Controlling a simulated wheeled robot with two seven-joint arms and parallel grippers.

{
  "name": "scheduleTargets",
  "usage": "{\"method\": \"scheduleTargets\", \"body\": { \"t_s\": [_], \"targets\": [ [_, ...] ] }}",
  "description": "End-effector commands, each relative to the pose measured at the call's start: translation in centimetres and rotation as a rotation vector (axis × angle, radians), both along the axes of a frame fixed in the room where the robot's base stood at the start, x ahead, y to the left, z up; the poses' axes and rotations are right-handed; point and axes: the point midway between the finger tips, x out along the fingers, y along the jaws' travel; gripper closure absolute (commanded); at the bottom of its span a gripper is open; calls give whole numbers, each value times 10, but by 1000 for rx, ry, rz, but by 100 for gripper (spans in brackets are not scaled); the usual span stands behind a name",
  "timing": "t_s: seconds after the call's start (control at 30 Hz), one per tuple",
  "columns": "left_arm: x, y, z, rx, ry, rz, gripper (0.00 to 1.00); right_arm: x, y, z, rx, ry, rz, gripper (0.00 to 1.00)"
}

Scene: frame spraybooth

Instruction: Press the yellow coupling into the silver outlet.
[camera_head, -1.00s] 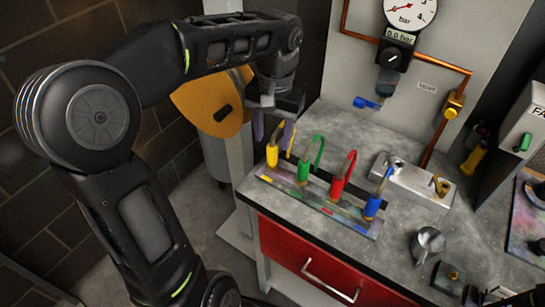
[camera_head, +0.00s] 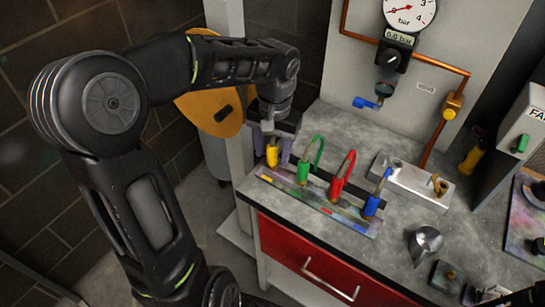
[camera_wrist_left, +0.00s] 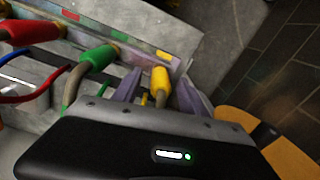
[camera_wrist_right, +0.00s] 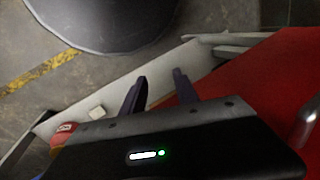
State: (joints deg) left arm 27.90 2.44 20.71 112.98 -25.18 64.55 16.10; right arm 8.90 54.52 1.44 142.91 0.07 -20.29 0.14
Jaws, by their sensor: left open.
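The yellow coupling (camera_head: 272,155) stands at the left end of the rack on the bench. My left gripper (camera_head: 271,147) is over it, pointing down. In the left wrist view the yellow coupling (camera_wrist_left: 160,80) sits between the two spread fingers of my left gripper (camera_wrist_left: 158,92), which is open. I cannot tell whether either finger touches it. A silver block (camera_head: 407,184) with a round socket at its left and a brass fitting at its right lies on the bench; it may hold the silver outlet. My right gripper (camera_wrist_right: 160,92) is open and empty near a red surface.
Green (camera_head: 303,172), red (camera_head: 336,188) and blue (camera_head: 372,206) couplings stand in the same rack (camera_head: 320,208), with hoses rising beside the yellow one. A gauge (camera_head: 410,12) and blue-handled valve (camera_head: 367,103) hang behind. A metal cup (camera_head: 425,243) stands at right.

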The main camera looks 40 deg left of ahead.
Motion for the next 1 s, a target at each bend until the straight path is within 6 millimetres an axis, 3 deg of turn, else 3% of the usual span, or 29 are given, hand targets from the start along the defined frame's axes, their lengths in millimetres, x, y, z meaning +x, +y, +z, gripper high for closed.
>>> {"method": "scheduleTargets", "body": {
  "t_s": [0.17, 0.77, 1.0],
  "targets": [
    [0, 0, 0, 0, 0, 0, 51, 0, 0, 0, 0, 0, 0, 64],
    [0, 0, 0, 0, 0, 0, 100, 0, 0, 0, 0, 0, 0, 64],
    [0, 0, 0, 0, 0, 0, 100, 0, 0, 0, 0, 0, 0, 64]
  ]
}}
